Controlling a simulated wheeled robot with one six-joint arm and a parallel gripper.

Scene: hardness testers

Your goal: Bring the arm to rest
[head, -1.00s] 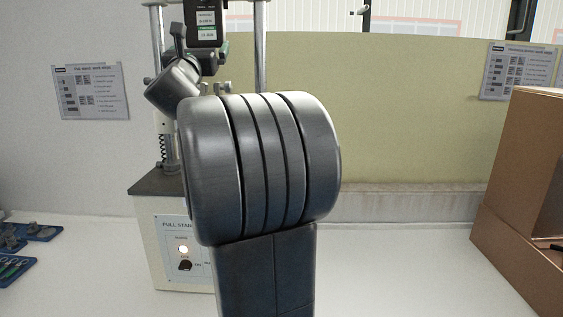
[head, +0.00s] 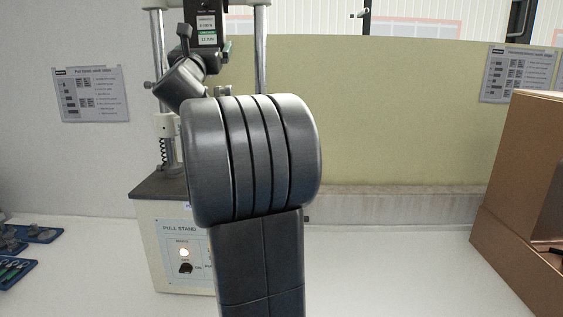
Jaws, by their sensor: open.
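My arm fills the middle of the head view, with a large dark grey ribbed joint above an upright link. A smaller dark cylindrical part shows behind its upper left side; I cannot tell for sure whether it is mine. My gripper does not show; the arm may be hiding it.
The pull stand (head: 165,235), with two steel columns, a digital display (head: 207,27) and a lit button, stands behind my arm, partly covered. Blue trays (head: 38,234) lie at far left. A brown box (head: 515,190) stands at right. The white bench (head: 390,270) between is clear.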

